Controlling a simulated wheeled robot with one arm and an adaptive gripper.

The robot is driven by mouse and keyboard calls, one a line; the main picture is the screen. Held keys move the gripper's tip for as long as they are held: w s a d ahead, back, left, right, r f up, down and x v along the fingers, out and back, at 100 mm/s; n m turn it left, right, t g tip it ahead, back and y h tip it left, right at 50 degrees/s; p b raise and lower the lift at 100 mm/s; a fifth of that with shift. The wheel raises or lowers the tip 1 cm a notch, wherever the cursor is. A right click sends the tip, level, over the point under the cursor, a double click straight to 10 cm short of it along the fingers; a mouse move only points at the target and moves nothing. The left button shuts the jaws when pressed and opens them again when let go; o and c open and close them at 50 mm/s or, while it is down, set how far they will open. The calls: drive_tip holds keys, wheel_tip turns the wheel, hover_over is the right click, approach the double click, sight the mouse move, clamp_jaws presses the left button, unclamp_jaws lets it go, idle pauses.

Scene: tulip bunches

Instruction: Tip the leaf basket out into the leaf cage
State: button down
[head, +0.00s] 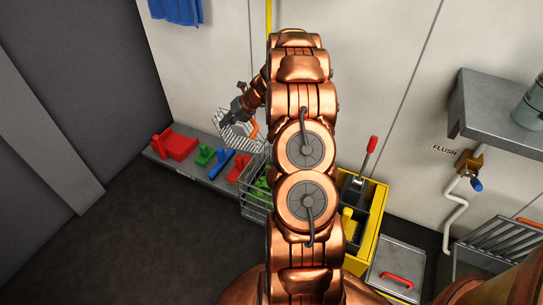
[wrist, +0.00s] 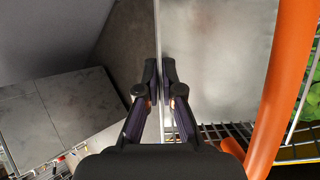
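The leaf basket (head: 238,134), a pale wire basket with an orange handle (head: 254,130), is raised near the back wall, left of my arm. My gripper (head: 233,117) is at its upper rim. In the wrist view my gripper (wrist: 160,75) has its fingers closed on a thin pale rim wire, with the basket's thick orange handle (wrist: 283,85) to the right. A grey wire cage (head: 255,212), apparently the leaf cage, stands below, partly hidden by my arm. Green shows inside it. I cannot tell whether leaves are in the basket.
A low grey ledge (head: 207,165) along the wall holds red, green and blue tools. Right of my arm are a yellow crate (head: 372,222), a lidded box with a red handle (head: 398,265), and a flush pipe (head: 455,215) under a wall shelf (head: 500,110). Dark floor lies open at left.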

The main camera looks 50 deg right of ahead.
drive_tip(key=s+d+f+n+g+h+b, duration=0.2)
drive_tip(key=s+d+f+h+b, duration=0.4)
drive_tip(key=s+f+b, duration=0.6)
drive_tip(key=shift+d+f+n+g, duration=0.4)
drive_tip(key=shift+d+n, duration=0.2)
drive_tip(key=shift+d, duration=0.6)
